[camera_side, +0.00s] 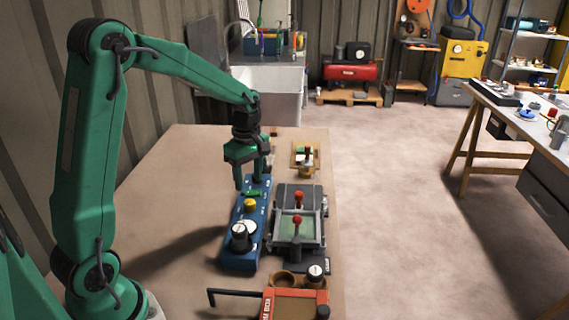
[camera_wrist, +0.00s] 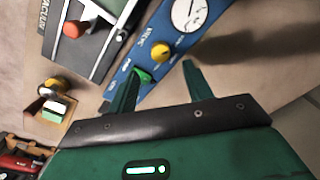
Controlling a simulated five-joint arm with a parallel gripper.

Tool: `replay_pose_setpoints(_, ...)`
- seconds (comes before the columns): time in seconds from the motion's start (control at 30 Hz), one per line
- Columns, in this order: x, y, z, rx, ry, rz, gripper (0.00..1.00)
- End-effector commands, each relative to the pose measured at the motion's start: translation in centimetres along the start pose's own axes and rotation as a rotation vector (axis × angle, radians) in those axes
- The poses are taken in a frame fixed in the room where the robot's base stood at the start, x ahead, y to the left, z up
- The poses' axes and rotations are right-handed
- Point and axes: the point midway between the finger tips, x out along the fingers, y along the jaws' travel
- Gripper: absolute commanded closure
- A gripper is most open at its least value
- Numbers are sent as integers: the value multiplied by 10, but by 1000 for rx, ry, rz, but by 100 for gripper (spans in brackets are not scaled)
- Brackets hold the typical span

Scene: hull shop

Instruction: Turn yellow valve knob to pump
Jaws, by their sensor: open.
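The yellow valve knob (camera_side: 250,204) sits on a long blue panel (camera_side: 238,263), between a white-faced gauge (camera_side: 240,233) and a green knob (camera_side: 253,193). In the wrist view the yellow knob (camera_wrist: 160,52) lies just beyond the gap between my fingertips, with the green knob (camera_wrist: 143,73) near the left finger. My gripper (camera_side: 252,184) is open and empty above the far end of the panel, beyond the yellow knob. It also shows in the wrist view (camera_wrist: 160,72), one finger to each side. The labels around the knob are too small to read surely.
A grey unit with red-topped levers (camera_side: 298,218) stands close along the panel's right side. An orange box (camera_side: 295,304) with a dark bent rod is at the near edge. A small wooden tray (camera_side: 298,157) with items lies beyond. The table (camera_side: 170,190) left of the panel is clear.

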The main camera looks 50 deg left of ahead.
Motion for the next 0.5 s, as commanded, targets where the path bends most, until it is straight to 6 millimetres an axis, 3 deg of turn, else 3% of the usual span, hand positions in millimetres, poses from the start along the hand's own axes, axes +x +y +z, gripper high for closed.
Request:
replay_pose_setpoints(0.27, 15, 0, 0, 2, 0, -1, 50)
replay_pose_setpoints(0.5, 44, -1, 0, 2, -1, -3, 50)
